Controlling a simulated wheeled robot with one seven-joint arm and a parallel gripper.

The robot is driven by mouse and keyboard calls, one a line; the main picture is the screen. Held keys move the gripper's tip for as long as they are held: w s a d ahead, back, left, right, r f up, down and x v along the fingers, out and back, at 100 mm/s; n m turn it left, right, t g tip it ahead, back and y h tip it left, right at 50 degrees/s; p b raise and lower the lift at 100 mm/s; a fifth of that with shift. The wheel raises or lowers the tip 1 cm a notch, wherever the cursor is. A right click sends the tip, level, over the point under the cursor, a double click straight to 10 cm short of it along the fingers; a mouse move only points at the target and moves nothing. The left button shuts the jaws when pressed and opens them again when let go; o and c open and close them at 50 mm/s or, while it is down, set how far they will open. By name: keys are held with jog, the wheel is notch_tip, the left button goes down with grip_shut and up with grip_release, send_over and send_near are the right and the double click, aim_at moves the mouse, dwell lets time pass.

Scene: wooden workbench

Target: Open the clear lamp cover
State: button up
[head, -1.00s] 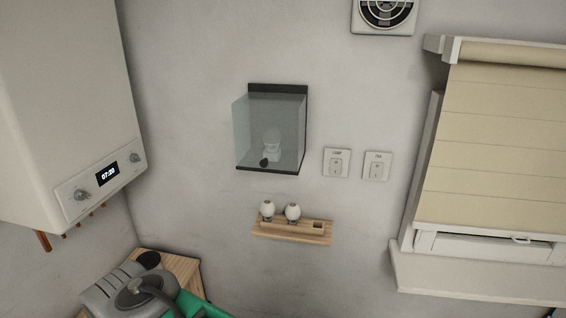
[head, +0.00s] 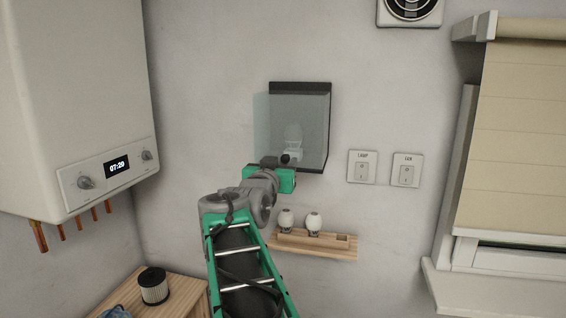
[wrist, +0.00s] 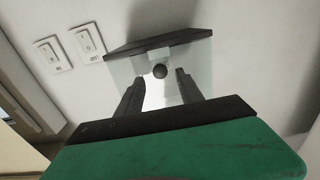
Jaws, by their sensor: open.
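The clear lamp cover (head: 312,110) is a see-through box on the wall, with a dark strip along its top and bottom edges. It looks closed. A pale lamp fitting (head: 293,138) shows inside it. A small dark round knob (wrist: 160,71) sits on the cover's front. My gripper (head: 282,163) is in front of the cover's lower part and partly hides it. In the wrist view its two dark fingers are apart, with the knob lying between and just past their tips. Whether they touch it I cannot tell.
A wooden shelf (head: 316,250) with two white bulbs (head: 313,222) is below the cover. Two wall switches (head: 362,167) are to its right. A boiler (head: 75,100) hangs at the left, a window with a blind (head: 525,120) at the right. A wooden table (head: 182,298) stands lower left.

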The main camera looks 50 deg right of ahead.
jog(key=x, duration=0.2)
jog(key=shift+w+d, duration=0.15)
jog(key=shift+d, duration=0.1)
grip_shut()
dwell(1.2)
